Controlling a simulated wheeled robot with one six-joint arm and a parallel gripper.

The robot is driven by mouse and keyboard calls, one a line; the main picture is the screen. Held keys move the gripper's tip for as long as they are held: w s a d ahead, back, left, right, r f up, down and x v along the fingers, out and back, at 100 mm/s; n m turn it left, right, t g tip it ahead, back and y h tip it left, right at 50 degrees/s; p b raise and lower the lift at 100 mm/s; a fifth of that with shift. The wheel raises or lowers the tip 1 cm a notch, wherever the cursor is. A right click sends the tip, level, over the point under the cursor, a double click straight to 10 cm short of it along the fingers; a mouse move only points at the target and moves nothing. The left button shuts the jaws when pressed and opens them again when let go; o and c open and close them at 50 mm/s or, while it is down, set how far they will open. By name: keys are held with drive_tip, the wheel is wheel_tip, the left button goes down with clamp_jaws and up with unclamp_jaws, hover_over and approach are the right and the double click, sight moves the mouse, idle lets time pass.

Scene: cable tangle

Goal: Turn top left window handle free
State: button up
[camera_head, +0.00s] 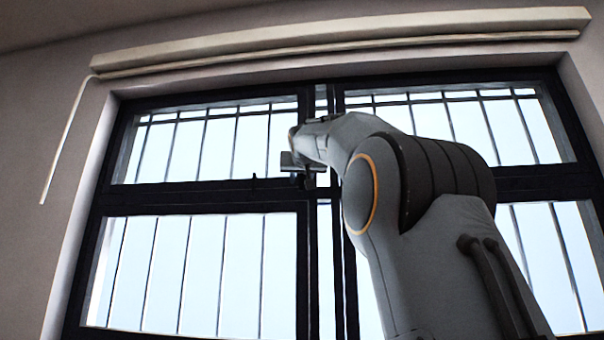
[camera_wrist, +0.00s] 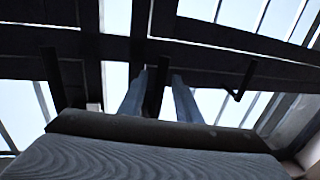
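The top left window (camera_head: 215,143) is a barred pane in a dark frame. A small dark hook-like fitting (camera_head: 254,178) stands on the rail below it; what looks like the same fitting shows in the wrist view (camera_wrist: 238,84). My gripper (camera_head: 303,182) is at the rail's right end, near the central post, partly hidden by my arm. In the wrist view, its two blue-grey fingers (camera_wrist: 160,97) stand apart, with a dark bar (camera_wrist: 156,88) visible between them. This may be the window handle. I cannot tell whether the fingers touch it.
Another dark bar (camera_wrist: 52,78) shows at the left of the wrist view. The lower left pane (camera_head: 200,275) is also barred. A pale rail box (camera_head: 340,33) runs above the window, with a thin rod (camera_head: 65,140) hanging at left. My arm covers much of the right side.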

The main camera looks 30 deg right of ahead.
drive_tip(key=shift+w+d, duration=0.15)
drive_tip(key=shift+w, duration=0.2)
drive_tip(key=shift+c, duration=0.3)
clamp_jaws()
